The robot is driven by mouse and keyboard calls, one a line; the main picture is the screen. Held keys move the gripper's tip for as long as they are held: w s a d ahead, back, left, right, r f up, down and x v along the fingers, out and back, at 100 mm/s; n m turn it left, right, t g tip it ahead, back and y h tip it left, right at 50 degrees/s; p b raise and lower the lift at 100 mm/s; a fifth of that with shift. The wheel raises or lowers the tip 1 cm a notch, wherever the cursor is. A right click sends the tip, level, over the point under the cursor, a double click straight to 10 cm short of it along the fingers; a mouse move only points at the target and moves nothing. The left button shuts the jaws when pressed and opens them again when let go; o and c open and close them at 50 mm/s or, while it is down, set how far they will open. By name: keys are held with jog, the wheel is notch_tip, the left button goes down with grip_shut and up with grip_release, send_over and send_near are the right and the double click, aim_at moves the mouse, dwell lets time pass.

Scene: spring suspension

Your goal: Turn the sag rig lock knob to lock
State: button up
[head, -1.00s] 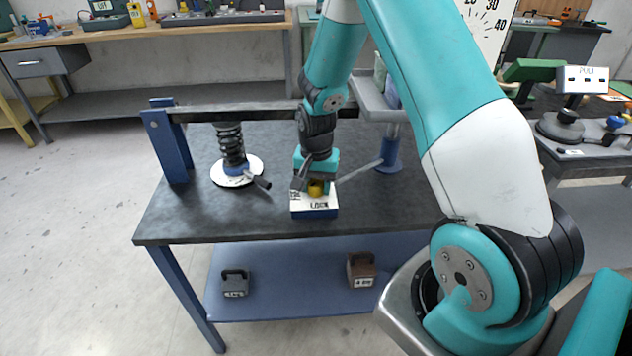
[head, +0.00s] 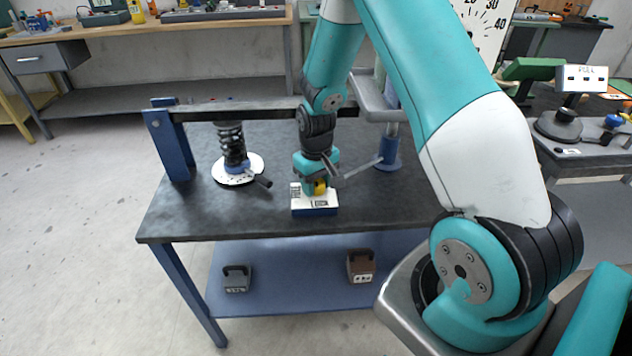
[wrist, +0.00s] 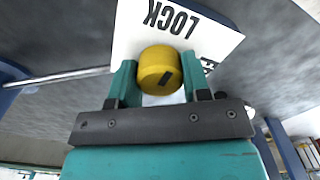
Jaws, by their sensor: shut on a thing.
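The yellow lock knob (wrist: 160,68) sits on a white plate marked LOCK (wrist: 205,30), with a dark mark on its face. In the head view the knob (head: 320,188) shows at the lower edge of my gripper, above the white-topped blue box (head: 314,207). My gripper (wrist: 155,85) is shut on the knob, with one teal finger on each side of it. The gripper (head: 318,183) points down at the box from above. A second word on the plate is mostly hidden by a finger.
A black coil spring (head: 232,146) stands on a round white plate (head: 252,170) left of the box, under a dark crossbeam (head: 240,108).

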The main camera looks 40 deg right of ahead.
aim_at(316, 181)
jog(key=shift+n, duration=0.4)
jog(key=shift+w, duration=0.1)
jog(key=o, duration=0.9)
notch_tip(316, 181, up, 18)
jog(key=shift+f, duration=0.25)
jog(key=s+a+r+n+y, duration=0.1)
jog(key=s+a+r+n, duration=0.1)
jog(key=s+a, duration=0.5)
jog(key=s+a+r+n+y, duration=0.1)
jog(key=s+a+r+n, duration=0.1)
jog(key=s+a, duration=0.6)
jog(key=s+a+r+n+y, duration=0.2)
jog(key=s+a+r, duration=0.2)
jog(key=s+a, duration=0.3)
jog(key=shift+s+a+r+n, duration=0.15)
jog(key=shift+a+n, duration=0.1)
jog(key=shift+n, duration=0.15)
